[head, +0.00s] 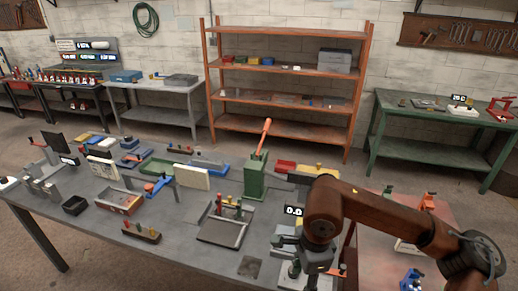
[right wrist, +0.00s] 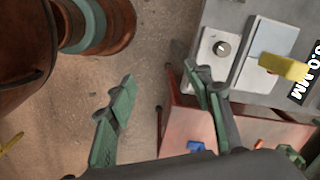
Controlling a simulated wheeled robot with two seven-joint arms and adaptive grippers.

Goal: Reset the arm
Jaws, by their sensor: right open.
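My right arm (head: 385,222) comes in from the right in the head view and bends down at the front right of the grey bench (head: 98,235). In the right wrist view my right gripper (right wrist: 162,88) is open, its two green fingers wide apart with nothing between them. Floor shows between the fingers, and the bench edge is beyond the right finger. My left gripper is not in view. A green press (head: 254,180) with a raised, tilted orange lever stands on the bench, left of my right arm and apart from it.
A 0.0 display (head: 293,211) stands close beside my right arm. A yellow block (right wrist: 283,66) and a pale plate with a round knob (right wrist: 221,48) lie near the bench edge. A red-topped table (right wrist: 185,128) adjoins the bench. Several fixtures and trays crowd the bench's left.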

